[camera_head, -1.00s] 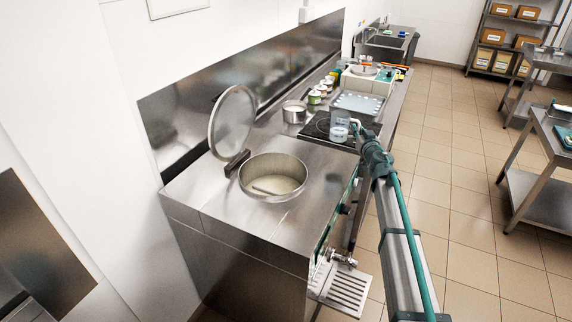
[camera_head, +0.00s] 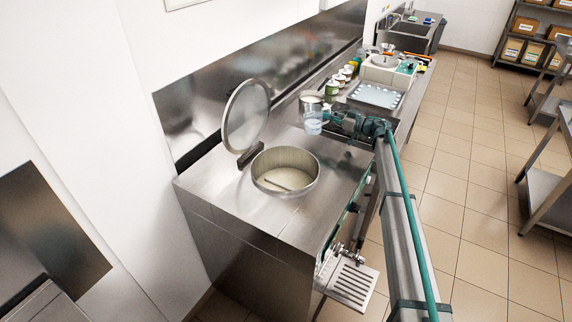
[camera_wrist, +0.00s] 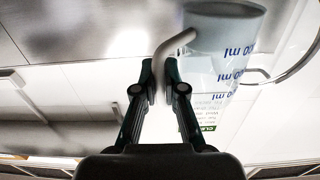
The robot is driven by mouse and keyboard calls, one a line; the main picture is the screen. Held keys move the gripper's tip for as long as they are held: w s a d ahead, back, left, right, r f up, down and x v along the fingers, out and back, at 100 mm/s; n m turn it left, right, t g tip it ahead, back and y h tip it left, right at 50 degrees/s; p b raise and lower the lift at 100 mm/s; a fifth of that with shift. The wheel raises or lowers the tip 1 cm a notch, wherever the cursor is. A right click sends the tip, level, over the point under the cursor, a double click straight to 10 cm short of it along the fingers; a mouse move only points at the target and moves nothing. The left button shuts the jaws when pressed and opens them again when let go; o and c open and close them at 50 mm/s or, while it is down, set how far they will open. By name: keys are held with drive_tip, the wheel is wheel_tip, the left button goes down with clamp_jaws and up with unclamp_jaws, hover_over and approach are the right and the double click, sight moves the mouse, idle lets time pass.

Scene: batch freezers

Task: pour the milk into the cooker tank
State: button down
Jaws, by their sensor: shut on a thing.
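The cooker tank (camera_head: 286,157) is a round opening in the steel counter, with pale liquid and a stirring bar inside. Its round lid (camera_head: 246,116) stands open at the back left. My gripper (camera_head: 329,121) is shut on the handle of a clear, bluish measuring jug (camera_head: 313,123). In the wrist view the jug (camera_wrist: 215,62) shows blue ml marks, and its curved handle (camera_wrist: 178,43) sits between my fingers (camera_wrist: 160,72). The jug is roughly upright, above the counter, beyond the tank and to its right. I cannot tell how full it is.
A steel pot (camera_head: 308,99) stands just behind the jug. Several small tins (camera_head: 340,80) and a pale tray (camera_head: 376,95) lie farther along the counter. A tap with a slatted drip tray (camera_head: 352,281) sticks out at the front. The steel top around the tank is clear.

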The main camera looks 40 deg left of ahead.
sight(318, 119)
drive_tip(key=shift+s+d+n+g+h, duration=0.15)
drive_tip(key=shift+s+n+g+h, duration=0.15)
drive_tip(key=shift+s+n+g, duration=0.55)
drive_tip(key=shift+s+d+n+g+h, duration=0.25)
drive_tip(key=shift+s+n+g, duration=0.35)
drive_tip(key=shift+g, duration=0.55)
drive_tip(key=shift+s+d+n+g+h, duration=0.1)
drive_tip(key=shift+s+n+g+h, duration=0.35)
drive_tip(key=shift+s+g, duration=0.5)
